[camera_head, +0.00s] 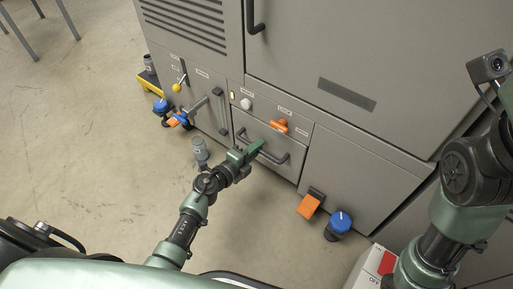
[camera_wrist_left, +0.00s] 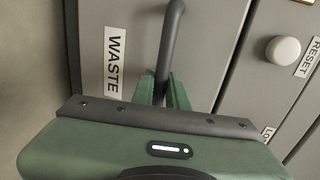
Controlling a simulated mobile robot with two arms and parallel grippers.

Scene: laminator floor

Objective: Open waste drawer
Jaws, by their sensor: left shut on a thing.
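The waste drawer (camera_head: 266,132) is a grey front low on the machine, with a dark bar handle (camera_head: 278,160). My left gripper (camera_head: 256,147) is at this handle, with its green fingers shut on the bar. In the left wrist view, the handle (camera_wrist_left: 169,40) runs down between the two fingers (camera_wrist_left: 160,92), beside a white label (camera_wrist_left: 115,60) reading WASTE. The drawer front looks about level with the panels around it. My right arm shows at the right of the head view, but its fingers are out of the frame.
An orange knob (camera_head: 279,125) and a pale round button (camera_head: 246,104) sit above the drawer. An orange pedal (camera_head: 310,204) and a blue-capped item (camera_head: 339,223) stand at the machine's foot on the right. Open floor (camera_head: 100,150) lies to the left.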

